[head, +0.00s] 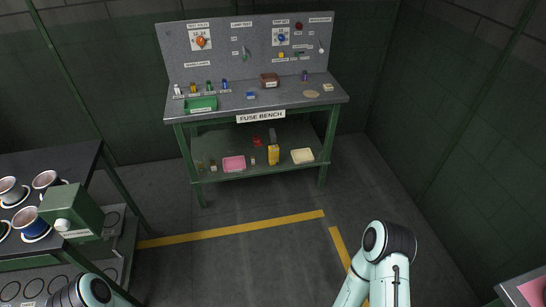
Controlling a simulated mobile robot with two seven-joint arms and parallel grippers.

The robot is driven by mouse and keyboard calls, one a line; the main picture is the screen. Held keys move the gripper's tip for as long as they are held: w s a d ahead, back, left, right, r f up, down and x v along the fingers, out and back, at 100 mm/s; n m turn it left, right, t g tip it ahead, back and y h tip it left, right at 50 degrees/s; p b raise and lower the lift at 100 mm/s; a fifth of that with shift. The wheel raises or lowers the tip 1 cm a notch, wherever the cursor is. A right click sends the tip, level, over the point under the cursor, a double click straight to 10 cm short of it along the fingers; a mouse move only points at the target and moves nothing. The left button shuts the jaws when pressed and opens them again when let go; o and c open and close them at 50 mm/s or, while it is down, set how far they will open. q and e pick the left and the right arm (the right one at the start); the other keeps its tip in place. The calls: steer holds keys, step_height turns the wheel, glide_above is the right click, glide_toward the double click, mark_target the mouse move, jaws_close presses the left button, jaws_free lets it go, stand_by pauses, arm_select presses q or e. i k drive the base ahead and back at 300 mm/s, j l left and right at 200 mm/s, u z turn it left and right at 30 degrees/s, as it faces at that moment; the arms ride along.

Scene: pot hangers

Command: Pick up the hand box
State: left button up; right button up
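A small reddish-brown box (269,79) with a pale label sits on the top of the fuse bench (334,98), towards the back middle. The label is too small to read, so I cannot tell for sure that it is the hand box. An open green tray (201,104) is on the bench top at the left. Parts of my two arms show at the bottom edge, well in front of the bench. Neither gripper is in view.
A dark table (75,157) at the left holds several cups and a green machine (72,211). The bench's lower shelf (221,151) holds a pink tray (234,163) and a yellow container (273,154). The floor before the bench is clear, with yellow lines (235,230).

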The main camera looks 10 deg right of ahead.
mark_target(274, 150)
steer(key=i+l+u, duration=0.2)
steer(key=i+l, duration=0.15)
steer(key=i+l+u, duration=0.15)
steer(key=i+l, duration=0.2)
steer(key=i+l+u, duration=0.2)
steer(key=i+l, duration=0.15)
steer(key=i+l+u, duration=0.15)
steer(key=i+l, duration=0.15)
steer(key=l, duration=0.25)
steer(key=i+l+u, duration=0.2)
steer(key=l, duration=0.3)
steer(key=i+l+u, duration=0.15)
steer(key=i+l, duration=0.4)
steer(key=i, duration=0.15)
